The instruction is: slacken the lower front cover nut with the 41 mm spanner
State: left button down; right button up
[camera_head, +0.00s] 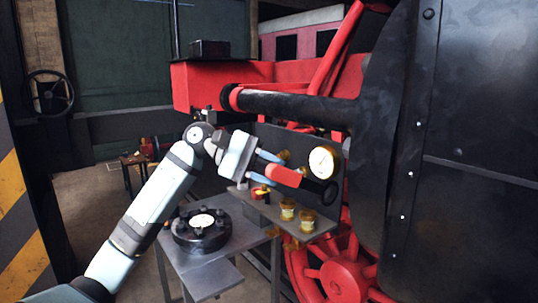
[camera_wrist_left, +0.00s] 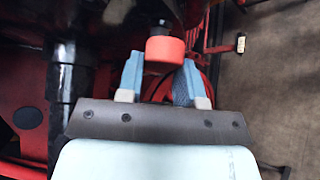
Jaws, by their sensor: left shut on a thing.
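In the left wrist view the red handle end (camera_wrist_left: 165,50) sits between the two blue fingers. Yellowish nut-like parts (camera_head: 284,155) show near the plate, another (camera_head: 291,243) lower down; which is the lower front cover nut is unclear. My right gripper is out of view.
A grey table (camera_head: 213,282) carries a round black part (camera_head: 201,231). A shelf (camera_head: 262,207) beside it holds small brass cups (camera_head: 287,211). Open floor lies at left.

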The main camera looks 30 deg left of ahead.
aim_at(275, 176)
pick_arm(q)
jog(key=shift+f, duration=0.5)
jog(key=shift+s+d, duration=0.15)
jog(key=shift+d, duration=0.35)
jog(key=d, duration=0.1)
jog(key=s+d+b, duration=0.1)
jog(key=d, duration=0.1)
jog(key=shift+s+d, duration=0.1)
jog(key=shift+d, duration=0.1)
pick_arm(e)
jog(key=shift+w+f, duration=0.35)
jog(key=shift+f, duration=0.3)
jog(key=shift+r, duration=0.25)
pick_arm(q)
jog(key=shift+s+d+r+p, duration=0.1)
jog(key=shift+d+p, duration=0.2)
jog(key=shift+d, duration=0.15)
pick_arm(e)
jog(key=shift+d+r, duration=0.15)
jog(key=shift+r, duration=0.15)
pick_arm(q)
jog(key=shift+s+d, duration=0.1)
jog(key=shift+d, duration=0.05)
jog(key=shift+p, duration=0.3)
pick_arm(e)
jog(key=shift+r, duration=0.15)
